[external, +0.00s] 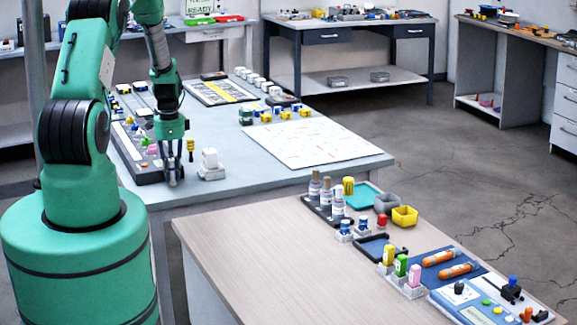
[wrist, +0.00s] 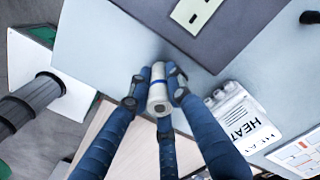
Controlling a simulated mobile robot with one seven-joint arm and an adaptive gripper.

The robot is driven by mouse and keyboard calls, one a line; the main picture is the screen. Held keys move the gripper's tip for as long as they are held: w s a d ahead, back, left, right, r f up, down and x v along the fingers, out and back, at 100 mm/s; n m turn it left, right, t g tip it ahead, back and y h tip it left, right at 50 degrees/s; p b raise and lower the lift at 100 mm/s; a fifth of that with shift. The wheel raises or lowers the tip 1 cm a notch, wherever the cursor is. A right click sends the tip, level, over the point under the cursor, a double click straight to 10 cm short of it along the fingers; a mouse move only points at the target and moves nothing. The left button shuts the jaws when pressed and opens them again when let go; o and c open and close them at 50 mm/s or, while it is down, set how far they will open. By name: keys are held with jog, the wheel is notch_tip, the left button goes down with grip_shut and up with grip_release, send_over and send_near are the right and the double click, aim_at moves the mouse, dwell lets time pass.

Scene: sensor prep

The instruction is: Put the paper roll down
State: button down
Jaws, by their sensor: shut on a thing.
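The paper roll (wrist: 158,94), white with a blue band, is gripped between the fingers of my gripper (wrist: 155,82) in the wrist view. In the external view my gripper (external: 173,178) points down over the near left part of the grey-blue table (external: 221,190), just beside the dark tray (external: 148,176). The roll is mostly hidden by the fingers there. I cannot tell whether it touches the tabletop or hangs just above it.
A white block-like item on a base (external: 210,165), marked HEAT in the wrist view (wrist: 242,118), stands close to the right of my gripper. A large white sheet (external: 310,143) lies farther right. A wooden table (external: 240,235) with bottles and bins stands in front.

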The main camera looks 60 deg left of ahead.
jog(key=shift+f, duration=0.15)
jog(key=c, duration=1.6)
grip_release()
notch_tip(320, 180, up, 12)
jog(key=shift+r, duration=0.2)
jog(key=shift+w, duration=0.1)
